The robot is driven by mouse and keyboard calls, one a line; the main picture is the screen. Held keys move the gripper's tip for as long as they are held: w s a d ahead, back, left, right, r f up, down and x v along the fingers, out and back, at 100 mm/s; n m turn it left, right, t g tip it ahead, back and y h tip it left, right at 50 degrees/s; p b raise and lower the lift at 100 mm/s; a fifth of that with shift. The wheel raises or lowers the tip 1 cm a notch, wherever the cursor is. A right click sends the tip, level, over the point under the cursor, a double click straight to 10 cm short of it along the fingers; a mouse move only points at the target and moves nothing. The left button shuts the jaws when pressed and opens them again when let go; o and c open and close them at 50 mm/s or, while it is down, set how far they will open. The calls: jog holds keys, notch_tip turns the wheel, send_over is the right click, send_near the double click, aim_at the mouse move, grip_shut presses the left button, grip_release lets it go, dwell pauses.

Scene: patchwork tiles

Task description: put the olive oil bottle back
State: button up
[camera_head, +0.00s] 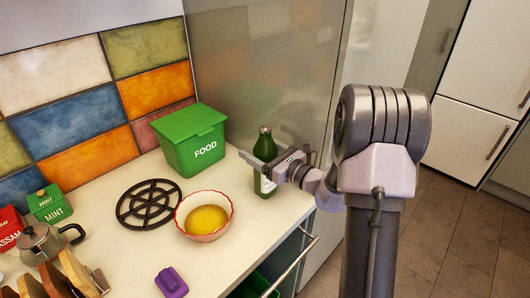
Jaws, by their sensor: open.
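The olive oil bottle (265,146), dark green with a dark cap and a pale label low on its side, stands upright on the counter near its right end. My gripper (258,164) reaches in from the right at the bottle's middle. Its jaws are open, with a finger showing to the left across the bottle's body. Whether the fingers touch the glass, I cannot tell. Part of the bottle's middle is hidden behind the gripper.
A green FOOD bin (189,141) stands left of the bottle. A bowl with yellow contents (206,232), a black trivet (150,204), a purple object (171,282), a moka pot (45,242) and tea tins (49,203) share the counter (130,255). A grey panel (260,70) rises behind.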

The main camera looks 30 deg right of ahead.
jog(key=p+v, duration=0.1)
jog(key=v, duration=1)
jog(key=shift+s+p, duration=0.4)
jog(key=shift+d, duration=0.1)
